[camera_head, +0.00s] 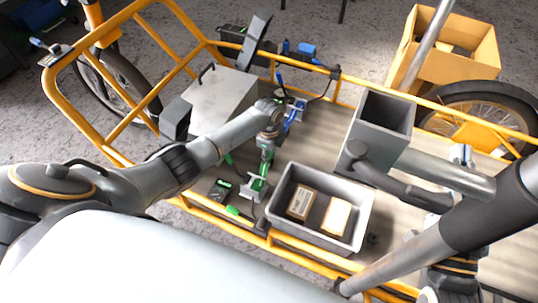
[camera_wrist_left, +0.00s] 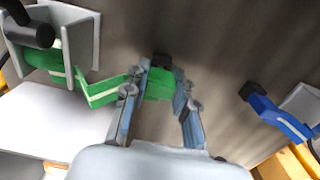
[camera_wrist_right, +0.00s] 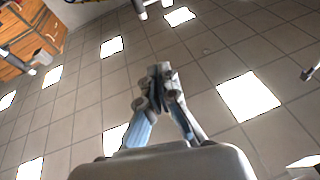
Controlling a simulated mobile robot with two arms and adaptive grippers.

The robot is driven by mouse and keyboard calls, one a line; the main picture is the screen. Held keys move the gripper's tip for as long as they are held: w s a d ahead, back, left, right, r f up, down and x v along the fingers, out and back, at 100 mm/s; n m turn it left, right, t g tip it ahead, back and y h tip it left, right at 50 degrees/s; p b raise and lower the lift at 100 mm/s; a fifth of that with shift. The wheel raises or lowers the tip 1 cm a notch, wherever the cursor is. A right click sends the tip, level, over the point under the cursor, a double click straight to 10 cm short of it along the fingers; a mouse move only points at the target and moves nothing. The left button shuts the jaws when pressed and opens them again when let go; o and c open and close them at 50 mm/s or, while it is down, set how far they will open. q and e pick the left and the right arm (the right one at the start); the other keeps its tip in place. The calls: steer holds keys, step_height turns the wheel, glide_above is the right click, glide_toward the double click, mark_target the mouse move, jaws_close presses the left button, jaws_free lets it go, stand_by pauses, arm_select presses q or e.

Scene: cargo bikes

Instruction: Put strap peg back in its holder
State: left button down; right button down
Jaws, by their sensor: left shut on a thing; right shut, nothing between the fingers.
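My left gripper (camera_head: 267,150) points down over the cargo bike's bed and is shut on a green strap peg (camera_wrist_left: 158,88). In the left wrist view the peg shows between the fingertips (camera_wrist_left: 160,75), with a dark part at its far side. A pale bracket-like holder (camera_wrist_left: 82,40) with another green part in it stands at the upper left of that view, apart from the fingers.
A grey bin (camera_head: 285,190) with two small boxes stands right of the left gripper. A grey metal case (camera_head: 222,98) lies behind my left forearm. Yellow rails (camera_head: 190,72) edge the bed. A cardboard box (camera_head: 470,68) stands beyond it.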

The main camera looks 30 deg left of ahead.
arm_select(q)
steer(key=shift+f, duration=0.25)
arm_select(e)
steer(key=shift+s+r+t, duration=0.15)
steer(key=shift+r+t, duration=0.25)
steer(key=shift+r, duration=0.05)
steer(key=shift+s+d+r, duration=0.1)
steer(key=shift+s+r, duration=0.05)
steer(key=shift+r, duration=0.1)
arm_select(q)
steer(key=c, duration=1)
jaws_free()
arm_select(e)
steer(key=shift+s+r+y, duration=0.1)
steer(key=shift+y, duration=0.2)
arm_select(q)
steer(key=shift+r, duration=4)
arm_select(e)
steer(key=shift+r, duration=0.1)
